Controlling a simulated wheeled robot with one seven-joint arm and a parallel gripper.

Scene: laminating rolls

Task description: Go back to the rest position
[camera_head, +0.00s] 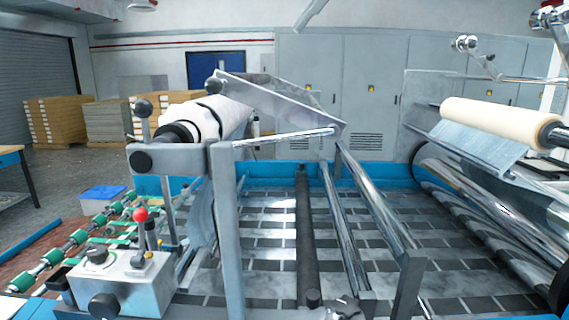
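My gripper does not show in the head view, and I cannot make out any part of my arm for certain. A white film roll (212,119) sits on a dark shaft at the left of the laminating machine, partly behind a grey bracket. A cream roll (490,122) sits on a shaft at the right, above a pale metal plate (478,143). Both rolls lie on their sides.
A grey control box (122,282) with a red-knobbed lever (141,215) stands at front left. Metal bars and rollers (307,235) cross the checkered bed ahead. Grey cabinets (345,85) line the back. Pallet stacks (55,120) stand at far left, with open floor before them.

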